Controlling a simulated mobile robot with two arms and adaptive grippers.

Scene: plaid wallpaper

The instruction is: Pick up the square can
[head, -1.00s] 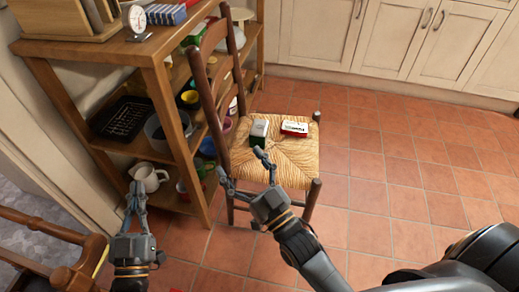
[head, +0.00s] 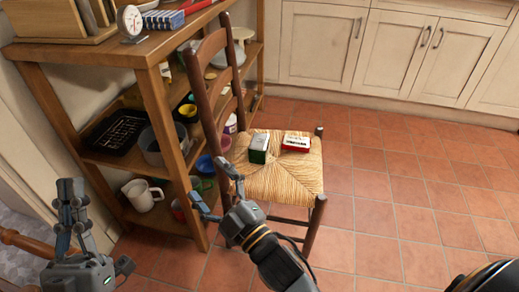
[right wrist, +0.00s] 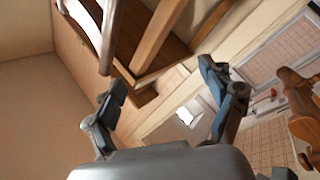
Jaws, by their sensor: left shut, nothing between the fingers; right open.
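A dark green box-shaped can (head: 259,149) with a pale top stands on the woven seat of the wooden chair (head: 280,185); it looks like the square can. Beside it on the right lies a low red tin with a white top (head: 297,142). My right gripper (head: 216,187) is open and empty, in front of the chair's left side, lower left of the can in the head view. Its spread fingers also show in the right wrist view (right wrist: 158,85), with no can between them. My left gripper (head: 72,205) is shut and empty at the far left, away from the chair.
A wooden shelf unit (head: 160,100) stands left of the chair, holding a black rack (head: 115,133), a white jug (head: 142,194) and several bowls. The chair's tall back (head: 207,95) rises between shelf and seat. Tiled floor (head: 400,215) is clear on the right.

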